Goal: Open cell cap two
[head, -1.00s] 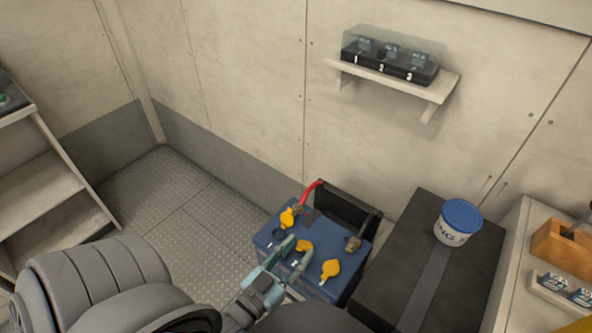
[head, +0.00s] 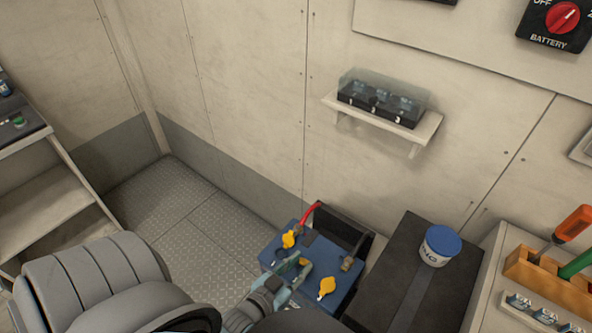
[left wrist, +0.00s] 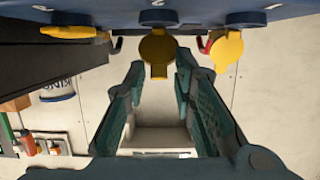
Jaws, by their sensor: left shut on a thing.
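A blue battery (head: 343,289) stands on the floor at bottom centre, with yellow caps along its top. One yellow cap (head: 289,238) is at the far end by the red cable, and another (head: 327,287) is at the near end. The middle yellow cap (left wrist: 158,47) shows in the left wrist view, its tab pointing down between my fingers. My left gripper (head: 292,268) is over the battery top, its jaws closed on the middle cap, which they largely hide in the head view. Its fingers (left wrist: 158,75) also show in the left wrist view. My right gripper is not in view.
A black box (head: 395,285) right of the battery carries a blue-lidded tub (head: 440,246). A tool rack (head: 550,283) with screwdrivers is at far right. A wall shelf (head: 425,133) holds a clear-covered case (head: 380,105). Open shelving (head: 45,190) is at left; floor between is clear.

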